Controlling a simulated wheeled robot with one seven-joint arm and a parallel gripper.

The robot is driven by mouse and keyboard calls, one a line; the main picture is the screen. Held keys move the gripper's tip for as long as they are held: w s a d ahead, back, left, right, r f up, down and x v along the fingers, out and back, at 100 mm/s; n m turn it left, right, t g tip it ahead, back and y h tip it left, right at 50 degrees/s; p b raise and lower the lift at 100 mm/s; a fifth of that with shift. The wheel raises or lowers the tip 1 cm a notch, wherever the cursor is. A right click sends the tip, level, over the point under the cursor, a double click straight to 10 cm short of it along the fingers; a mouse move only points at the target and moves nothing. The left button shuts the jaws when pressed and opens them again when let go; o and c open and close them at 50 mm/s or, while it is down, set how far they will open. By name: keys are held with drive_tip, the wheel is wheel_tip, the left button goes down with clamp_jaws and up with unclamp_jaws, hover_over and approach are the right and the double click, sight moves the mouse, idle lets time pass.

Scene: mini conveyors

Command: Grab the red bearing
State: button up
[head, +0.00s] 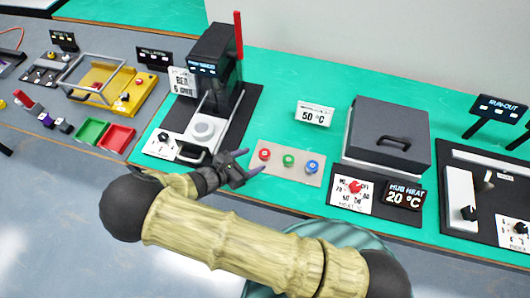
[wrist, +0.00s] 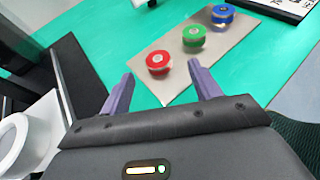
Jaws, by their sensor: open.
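The red bearing (head: 265,154) is a small ring with a pale centre, first in a row on a beige mat (head: 300,176). In the wrist view the red bearing (wrist: 158,63) lies ahead of my gripper, between the lines of its two fingers but beyond the tips. My gripper (head: 245,162) is open and empty, just left of the red bearing in the head view. Its purple fingers are spread apart in the wrist view (wrist: 160,75). No contact with the bearing is visible.
A green bearing (head: 288,160) and a blue bearing (head: 312,167) share the mat. A black press machine (head: 213,65) stands at the left, with a white round seat. A grey heater box (head: 388,135) stands at the right.

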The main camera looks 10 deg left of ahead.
sight(264, 153)
drive_tip(key=shift+w+d, duration=0.1)
drive_tip(key=shift+w, duration=0.05)
drive_tip(key=shift+p+x, duration=0.95)
drive_tip(key=shift+x, duration=1.65)
drive_tip(key=shift+f, duration=0.2)
drive_tip(key=c, duration=1.1)
wheel_tip(264, 153, up, 10)
drive_tip(key=b, duration=0.1)
drive_tip(key=shift+b, duration=0.35)
